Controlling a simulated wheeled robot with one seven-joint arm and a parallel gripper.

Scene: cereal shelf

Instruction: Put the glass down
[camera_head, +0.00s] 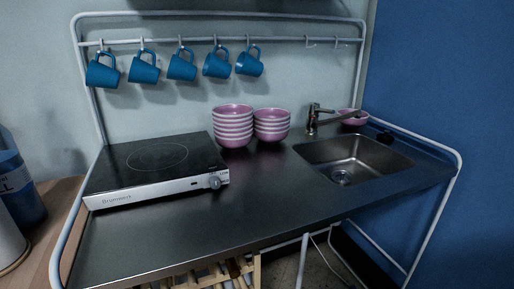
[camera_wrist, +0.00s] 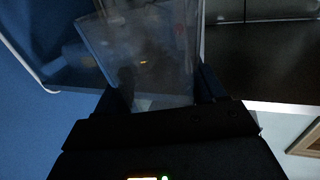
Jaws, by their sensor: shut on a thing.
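A clear glass (camera_wrist: 145,45) shows in the wrist view, see-through and slightly tilted in the picture. My gripper (camera_wrist: 160,88) is shut on it, with one dark finger on each side. The head view shows neither the glass nor my gripper. From the dark wrist view I cannot tell whether the glass touches any surface.
In the head view a steel counter (camera_head: 255,200) has clear room in front. On it are a hotplate (camera_head: 155,165), two stacks of pink bowls (camera_head: 233,127) (camera_head: 271,125) and a sink (camera_head: 352,160) with a faucet (camera_head: 313,118). Blue mugs (camera_head: 181,67) hang from a rail above.

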